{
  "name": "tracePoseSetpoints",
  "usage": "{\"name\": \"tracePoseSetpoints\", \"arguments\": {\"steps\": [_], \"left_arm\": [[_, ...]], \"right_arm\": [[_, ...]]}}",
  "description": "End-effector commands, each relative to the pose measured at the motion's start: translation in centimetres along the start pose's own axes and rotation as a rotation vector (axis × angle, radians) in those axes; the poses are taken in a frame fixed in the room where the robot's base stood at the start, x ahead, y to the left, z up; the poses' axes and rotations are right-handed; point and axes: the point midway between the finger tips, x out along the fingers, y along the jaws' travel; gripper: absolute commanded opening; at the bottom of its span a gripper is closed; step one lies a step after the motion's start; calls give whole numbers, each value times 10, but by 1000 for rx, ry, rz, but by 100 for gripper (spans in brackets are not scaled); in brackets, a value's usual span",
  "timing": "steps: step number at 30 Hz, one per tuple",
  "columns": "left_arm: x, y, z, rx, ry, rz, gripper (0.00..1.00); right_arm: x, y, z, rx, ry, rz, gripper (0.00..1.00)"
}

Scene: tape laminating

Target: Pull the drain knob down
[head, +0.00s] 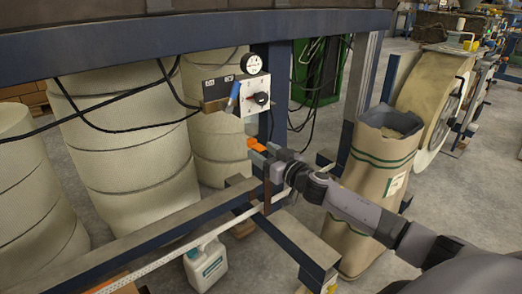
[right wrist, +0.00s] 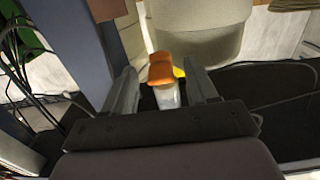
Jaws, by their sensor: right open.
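An orange-topped piece (head: 257,145), which looks like the drain knob, is just past the tip of my right gripper (head: 272,157) in the head view, below the control box. In the right wrist view the orange top (right wrist: 163,69) sits on a pale, shiny shaft (right wrist: 168,97). It lies between the two grey fingers of my right gripper (right wrist: 163,92). The fingers are open, with a gap on each side; contact is not visible. A small yellow part shows beside the orange top. My left gripper is not in view.
A control box (head: 240,95) with a gauge, a blue lever and a dark knob hangs above. Blue beams (head: 140,227) and black cables surround the area. Large beige drums (head: 135,140) stand left, a brown sack (head: 377,165) right, and a white jug (head: 206,264) below.

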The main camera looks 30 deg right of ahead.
Motion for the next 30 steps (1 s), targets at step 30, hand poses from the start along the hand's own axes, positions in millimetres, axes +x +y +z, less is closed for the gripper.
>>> {"name": "tracePoseSetpoints", "arguments": {"steps": [30], "left_arm": [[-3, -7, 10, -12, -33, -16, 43]], "right_arm": [[-52, 0, 0, -2, -1, 1, 57]]}}
